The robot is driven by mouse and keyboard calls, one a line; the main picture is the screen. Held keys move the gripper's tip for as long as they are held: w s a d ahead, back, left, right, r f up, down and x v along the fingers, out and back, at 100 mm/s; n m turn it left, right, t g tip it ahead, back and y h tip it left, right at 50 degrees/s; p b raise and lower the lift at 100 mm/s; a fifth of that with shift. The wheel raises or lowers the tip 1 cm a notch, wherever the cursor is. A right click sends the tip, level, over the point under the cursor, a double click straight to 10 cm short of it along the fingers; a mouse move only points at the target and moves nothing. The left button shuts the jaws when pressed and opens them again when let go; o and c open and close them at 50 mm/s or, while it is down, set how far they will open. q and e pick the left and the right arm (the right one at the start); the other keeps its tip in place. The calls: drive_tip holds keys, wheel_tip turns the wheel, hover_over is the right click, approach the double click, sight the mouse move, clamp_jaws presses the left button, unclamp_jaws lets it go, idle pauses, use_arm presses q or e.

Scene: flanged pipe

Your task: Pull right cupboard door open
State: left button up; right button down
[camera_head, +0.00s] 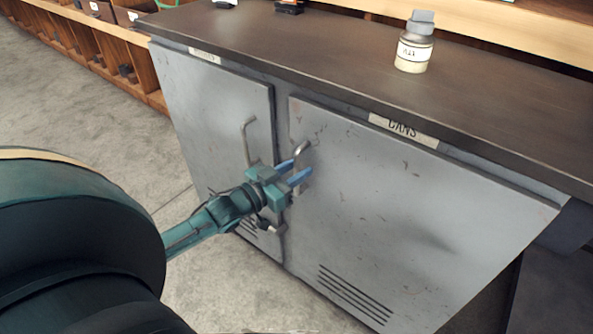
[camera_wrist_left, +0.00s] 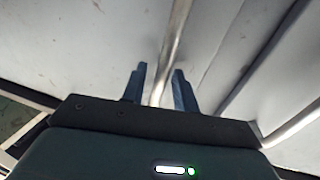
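The right cupboard door (camera_head: 400,220) is a scuffed grey panel under a "CANS" label, and it looks closed. Its bent metal handle (camera_head: 302,149) stands near the door's left edge; its lower part is hidden behind my fingers. My left gripper (camera_head: 298,170) is at this handle, with its blue fingers pointing at the door. In the left wrist view, the handle bar (camera_wrist_left: 172,50) runs down between the two fingers of my left gripper (camera_wrist_left: 160,88). A small gap shows on each side of the bar, so the fingers look open around it. My right gripper is out of view.
The left cupboard door (camera_head: 205,110) is closed, with its own handle (camera_head: 248,140) close by on the left. A jar (camera_head: 414,45) stands on the dark countertop (camera_head: 320,50). Wooden shelving (camera_head: 95,45) stands at the back left. Floor (camera_head: 90,110) lies open before the cupboard.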

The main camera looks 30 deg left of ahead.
use_arm(q)
drive_tip(key=shift+w, duration=0.15)
drive_tip(key=shift+c, duration=0.2)
clamp_jaws()
idle(0.3)
